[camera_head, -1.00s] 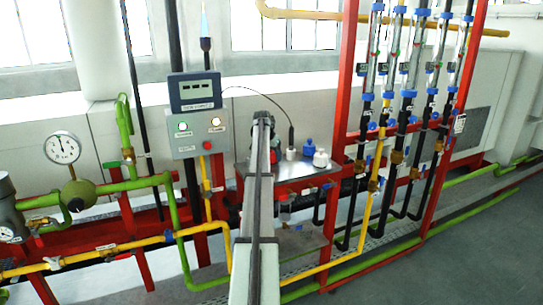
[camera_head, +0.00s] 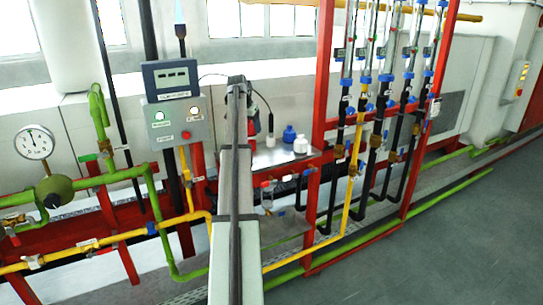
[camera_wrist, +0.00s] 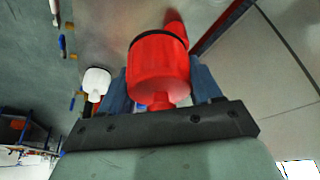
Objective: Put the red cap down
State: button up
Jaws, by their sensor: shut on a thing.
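A red cap (camera_wrist: 158,62), rounded with a dark band and a narrower neck, sits between the two blue fingers of my gripper (camera_wrist: 160,85) in the wrist view. The fingers are shut on its sides. Another red part shows behind it at the top of the wrist view; I cannot tell whether it belongs to the cap. In the head view my arm (camera_head: 236,160) hides most of the gripper area. A bit of red (camera_head: 252,126) shows just right of the arm's far end, near the metal shelf (camera_head: 275,158).
A blue bottle (camera_head: 289,134) and a white bottle (camera_head: 300,145) stand on the shelf, right of my arm. A dark probe (camera_head: 270,126) on a cable is beside them. A control box (camera_head: 178,115) is on the left, and red posts with several vertical tubes (camera_head: 385,90) on the right.

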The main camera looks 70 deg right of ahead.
aim_at(249, 133)
jog(key=a, duration=0.2)
jog(key=s+a, duration=0.1)
jog(key=a, duration=0.1)
jog(key=s+a, duration=0.1)
jog(key=a, duration=0.2)
jog(key=shift+f, duration=0.2)
jog(key=shift+a+f, duration=0.1)
jog(key=shift+f, duration=4.7)
jog(key=shift+f, duration=0.15)
jog(key=o, duration=1.1)
jog(key=shift+c, duration=0.2)
jog(key=v, duration=1.2)
